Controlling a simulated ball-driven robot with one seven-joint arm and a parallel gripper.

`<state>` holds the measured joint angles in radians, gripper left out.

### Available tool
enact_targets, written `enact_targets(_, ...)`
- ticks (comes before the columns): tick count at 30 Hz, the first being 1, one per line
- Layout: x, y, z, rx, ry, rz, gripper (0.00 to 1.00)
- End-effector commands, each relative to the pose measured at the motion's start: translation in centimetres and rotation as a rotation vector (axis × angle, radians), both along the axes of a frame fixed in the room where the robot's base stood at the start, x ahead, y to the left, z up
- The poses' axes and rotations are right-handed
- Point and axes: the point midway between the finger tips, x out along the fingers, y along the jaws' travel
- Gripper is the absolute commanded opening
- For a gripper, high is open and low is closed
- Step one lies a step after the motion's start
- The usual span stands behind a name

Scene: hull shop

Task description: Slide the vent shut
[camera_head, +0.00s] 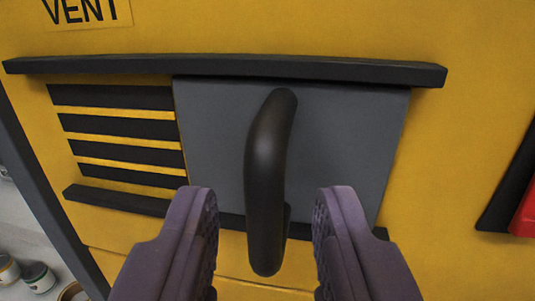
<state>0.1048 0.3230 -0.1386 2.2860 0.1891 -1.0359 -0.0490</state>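The vent is set in a yellow panel. Its grey sliding plate (345,140) sits between a black upper rail (220,67) and a lower rail (115,200). Several dark slots (120,124) show uncovered to the left of the plate. A black upright handle (266,170) stands out from the plate. My gripper (265,215) is open, with one purple finger to each side of the handle's lower part. Gaps show between the handle and both fingers. The fingers hide part of the lower rail.
A "VENT" label (88,12) is above the upper rail. A black and red part (525,205) is at the right edge. Small cans (38,277) stand at the lower left, beyond the panel's dark edge (40,195).

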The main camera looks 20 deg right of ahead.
Motion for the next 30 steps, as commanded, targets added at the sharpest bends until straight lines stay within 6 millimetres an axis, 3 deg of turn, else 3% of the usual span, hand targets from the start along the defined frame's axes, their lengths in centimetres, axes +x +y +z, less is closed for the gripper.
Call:
enact_targets(6,2.5,-1.0,0.0,0.001,-0.001,0.000,0.35)
enact_targets(15,2.8,-1.1,0.1,0.001,0.000,0.001,0.35)
enact_targets(20,2.8,-1.1,0.1,0.001,0.000,0.001,0.00)
enact_targets(26,2.8,-1.1,0.1,0.001,0.000,0.001,0.00)
enact_targets(30,3.8,0.3,0.0,0.000,-0.002,0.005,0.00)
